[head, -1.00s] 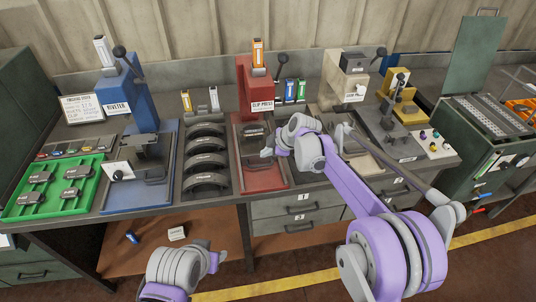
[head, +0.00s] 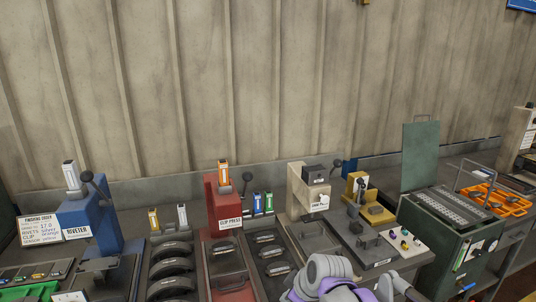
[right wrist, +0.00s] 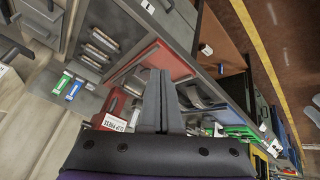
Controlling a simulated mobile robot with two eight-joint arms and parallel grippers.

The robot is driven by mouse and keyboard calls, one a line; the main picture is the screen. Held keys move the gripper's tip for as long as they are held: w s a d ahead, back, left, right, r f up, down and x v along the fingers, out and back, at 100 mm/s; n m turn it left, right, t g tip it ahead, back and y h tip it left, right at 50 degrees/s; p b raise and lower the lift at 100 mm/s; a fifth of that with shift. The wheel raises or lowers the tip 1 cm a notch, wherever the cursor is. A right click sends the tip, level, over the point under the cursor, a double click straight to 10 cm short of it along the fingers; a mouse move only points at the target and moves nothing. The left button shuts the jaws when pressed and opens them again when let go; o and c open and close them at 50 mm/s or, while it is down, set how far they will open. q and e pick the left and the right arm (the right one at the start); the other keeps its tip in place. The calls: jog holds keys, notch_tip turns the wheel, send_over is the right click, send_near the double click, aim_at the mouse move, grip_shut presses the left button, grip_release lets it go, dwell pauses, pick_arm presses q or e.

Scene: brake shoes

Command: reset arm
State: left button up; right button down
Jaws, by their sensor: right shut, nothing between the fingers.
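My right gripper (right wrist: 160,76) shows in the right wrist view with its two grey fingers together and nothing between them. Below it in that view lies the red clip press (right wrist: 150,62) station, with no contact that I can make out. In the head view my right arm (head: 328,272) shows only in part at the bottom edge, grey and purple, in front of the bench; its fingertips cannot be made out there. My left gripper is in neither view now.
The bench carries a blue riveter (head: 92,222), a red clip press (head: 223,205), a beige press (head: 308,192) and a yellow device (head: 368,200). Curved brake shoes (head: 171,268) lie in a rack. A green cabinet (head: 450,225) and an orange tray (head: 497,203) are at right.

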jog(key=s+d+f+m+h, duration=0.1)
jog(key=s+d+f+m, duration=0.2)
jog(key=s, duration=0.8)
jog(key=s+d+f+m+h, duration=0.2)
jog(key=s+d+f+m, duration=0.1)
jog(key=s+d+m, duration=0.5)
jog(key=s+d, duration=0.1)
jog(key=s, duration=0.1)
jog(key=shift+s+d+f+m+t+h, duration=0.25)
jog(key=shift+s+d+m+t+h, duration=0.05)
jog(key=shift+s+d+t, duration=0.1)
